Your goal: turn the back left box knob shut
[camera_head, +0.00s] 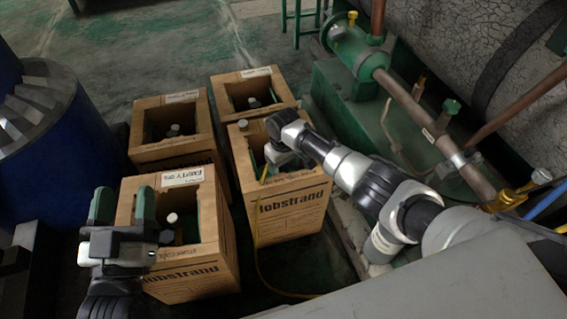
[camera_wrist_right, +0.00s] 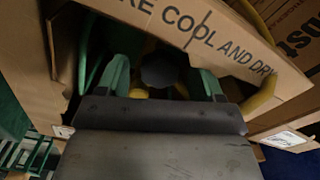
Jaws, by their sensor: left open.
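The back left box (camera_head: 182,152) is an open brown carton at the left rear, with a small grey knob (camera_head: 174,130) on a cylinder inside it. My left gripper (camera_head: 122,206) is open and empty, its green fingers pointing up above the left side of the front left box, short of the back left box. My right gripper reaches down into the front right box, its fingers mostly hidden in the head view. In the right wrist view, my right gripper (camera_wrist_right: 162,80) has its fingers apart on either side of a dark knob (camera_wrist_right: 158,72), with gaps visible.
The front left box (camera_head: 205,258), front right box (camera_head: 295,210) and back right box (camera_head: 262,85) stand close together. A yellow hose (camera_head: 256,235) runs from the front right box. A blue drum (camera_head: 45,150) stands left; green machinery (camera_head: 350,115) stands right.

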